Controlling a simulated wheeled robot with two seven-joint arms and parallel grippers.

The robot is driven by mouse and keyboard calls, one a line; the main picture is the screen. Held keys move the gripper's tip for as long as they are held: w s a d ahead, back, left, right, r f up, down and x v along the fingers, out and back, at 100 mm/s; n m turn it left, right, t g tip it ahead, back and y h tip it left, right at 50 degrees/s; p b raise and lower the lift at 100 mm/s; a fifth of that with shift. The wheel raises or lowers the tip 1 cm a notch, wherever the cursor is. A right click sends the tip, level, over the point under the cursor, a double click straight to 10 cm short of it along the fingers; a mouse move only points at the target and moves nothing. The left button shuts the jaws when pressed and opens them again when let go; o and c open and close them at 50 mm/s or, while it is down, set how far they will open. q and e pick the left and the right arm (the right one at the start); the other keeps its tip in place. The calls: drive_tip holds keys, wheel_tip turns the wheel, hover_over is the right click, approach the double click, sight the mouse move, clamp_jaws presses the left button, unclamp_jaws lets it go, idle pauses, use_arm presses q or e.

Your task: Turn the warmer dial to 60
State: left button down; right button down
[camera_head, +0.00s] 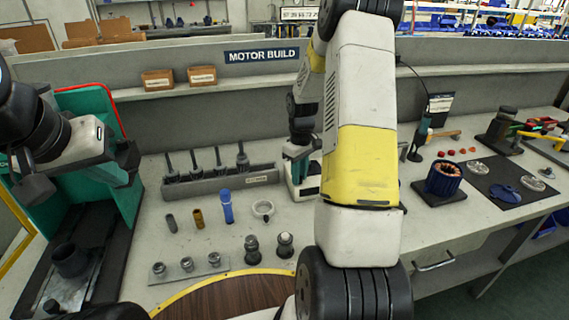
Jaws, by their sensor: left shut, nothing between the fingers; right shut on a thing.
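The warmer appears to be the small white and teal unit (303,188) at the back middle of the bench, right of the long grey rack. My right gripper (299,153) points down onto it from above. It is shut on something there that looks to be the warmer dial. The dial, its marks and the setting are too small and too covered to read. My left gripper (126,164) is at the far left in front of a teal panel, away from the warmer, shut and empty.
My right forearm covers the bench right of the warmer. A blue motor part (443,180) is further right.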

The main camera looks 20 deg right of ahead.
drive_tip(key=shift+n, duration=0.8)
drive_tip(key=c, duration=1.2)
unclamp_jaws()
drive_tip(key=shift+r, duration=0.1)
wheel_tip(320, 180, up, 8)
drive_tip(key=shift+f, duration=0.2)
